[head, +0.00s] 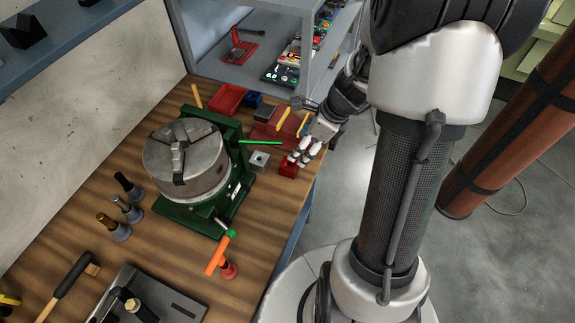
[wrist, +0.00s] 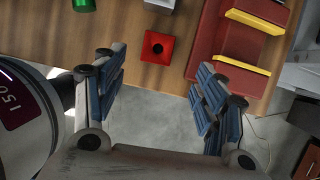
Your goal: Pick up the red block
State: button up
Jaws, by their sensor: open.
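The red block (head: 288,169) sits near the right edge of the wooden tabletop in the head view, partly beneath my gripper. In the wrist view the red block (wrist: 166,58) is a square with a dark round hole in its top, flat on the wood close to the table edge. My gripper (head: 301,154) is over the block's side of the table. In the wrist view my gripper (wrist: 158,78) is open, its blue-padded fingers spread wide and empty. The block lies beyond the fingertips, between their lines. The gripper's exact height above it is hard to tell.
A grey block (head: 259,161) stands just left of the red block. A green-based chuck (head: 186,165) fills the middle of the table. Open floor lies past the edge.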

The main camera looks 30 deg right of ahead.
jog(key=b, duration=0.2)
send_over(288, 165)
jog(key=s+d, duration=0.2)
jog(key=f, duration=0.5)
jog(key=shift+w+a+f, duration=0.2)
jog(key=shift+w+f, duration=0.05)
jog(key=b+x, duration=0.3)
jog(key=x, duration=0.2)
jog(key=shift+s+a+f, duration=0.1)
jog(key=shift+s+f, duration=0.05)
jog(key=shift+f, duration=0.05)
jog(key=shift+r, duration=0.1)
jog(key=shift+c, duration=0.6)
jog(key=c, duration=1.2)
